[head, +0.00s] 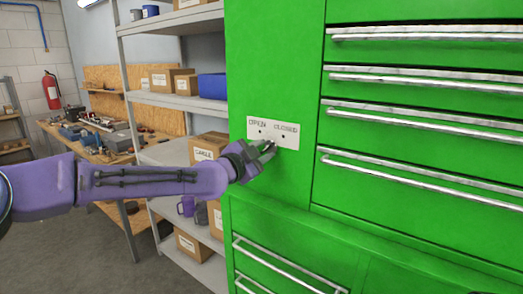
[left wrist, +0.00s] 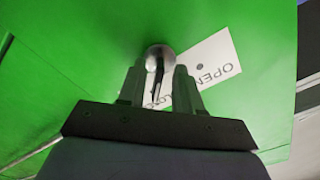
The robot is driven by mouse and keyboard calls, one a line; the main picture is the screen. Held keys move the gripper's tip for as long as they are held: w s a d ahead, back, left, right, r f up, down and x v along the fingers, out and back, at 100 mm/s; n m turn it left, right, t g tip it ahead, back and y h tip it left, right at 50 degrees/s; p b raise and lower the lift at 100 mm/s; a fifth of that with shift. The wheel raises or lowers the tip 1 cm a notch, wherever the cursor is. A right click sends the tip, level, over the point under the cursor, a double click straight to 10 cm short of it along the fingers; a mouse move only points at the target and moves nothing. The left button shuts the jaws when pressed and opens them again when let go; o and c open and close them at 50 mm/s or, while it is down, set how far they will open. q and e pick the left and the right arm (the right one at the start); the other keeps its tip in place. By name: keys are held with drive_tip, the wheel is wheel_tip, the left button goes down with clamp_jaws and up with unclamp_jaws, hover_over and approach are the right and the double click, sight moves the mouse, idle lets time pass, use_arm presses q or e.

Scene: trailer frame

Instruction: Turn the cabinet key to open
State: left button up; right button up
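The green cabinet (head: 280,60) carries a white plate (head: 287,134) marked OPEN on the left and CLOSED on the right, with a small dark dot by each word. My left gripper (head: 268,148) is at the plate's lower edge and hides the key in the head view. In the left wrist view, a round silver lock (left wrist: 158,52) with a thin dark key (left wrist: 158,82) shows between the two fingers. The fingers stand apart, one on each side of the key, with a gap visible. The plate (left wrist: 210,68) shows behind them, partly covered. My right gripper is not in view.
Silver drawer handles (head: 420,80) stick out from the cabinet on the right and below. A grey shelf (head: 175,100) with boxes and a blue bin (head: 212,86) stands left of the cabinet. A workbench (head: 110,145) with tools is farther left.

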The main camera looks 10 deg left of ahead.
use_arm(q)
clamp_jaws()
drive_tip(key=shift+f, duration=0.1)
drive_tip(key=shift+n+b, duration=0.45)
drive_tip(key=shift+n, duration=0.75)
drive_tip(key=n, duration=0.3)
drive_tip(key=shift+b, duration=0.4)
drive_tip(key=n+b, duration=0.1)
drive_tip(key=n, duration=0.6)
drive_tip(key=shift+w, duration=0.1)
drive_tip(key=n, duration=0.5)
drive_tip(key=shift+b, duration=0.3)
drive_tip(key=shift+n, duration=0.4)
